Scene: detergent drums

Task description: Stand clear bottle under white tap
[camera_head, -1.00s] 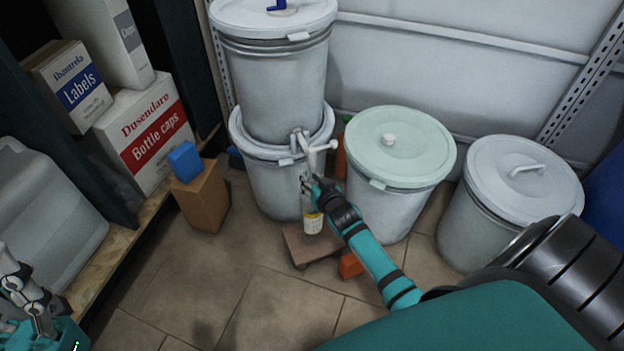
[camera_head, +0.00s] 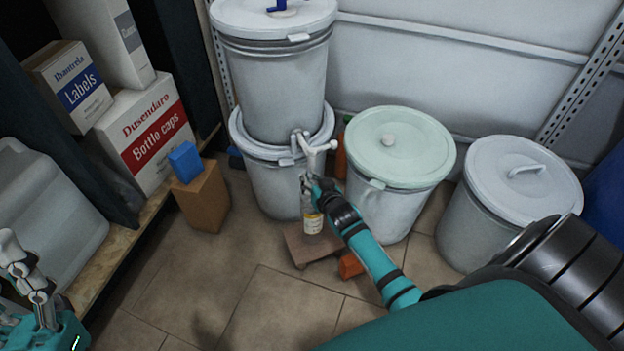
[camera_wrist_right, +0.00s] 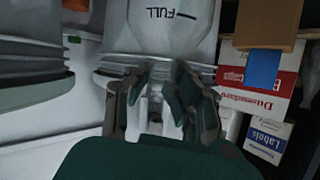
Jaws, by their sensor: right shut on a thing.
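The white tap (camera_head: 318,147) sticks out from the upper drum of the stack (camera_head: 270,90), just above the gripper. In the right wrist view the fingers (camera_wrist_right: 155,95) close around the bottle's top, which is mostly hidden. My left gripper (camera_head: 30,275) is at the lower left edge, away from the bottle.
A green-lidded drum (camera_head: 400,150) and a grey-lidded drum (camera_head: 520,185) stand to the right. An orange item (camera_head: 350,265) lies by the block. A cardboard box (camera_head: 203,198) with a blue block (camera_head: 185,162) stands left. The front floor is clear.

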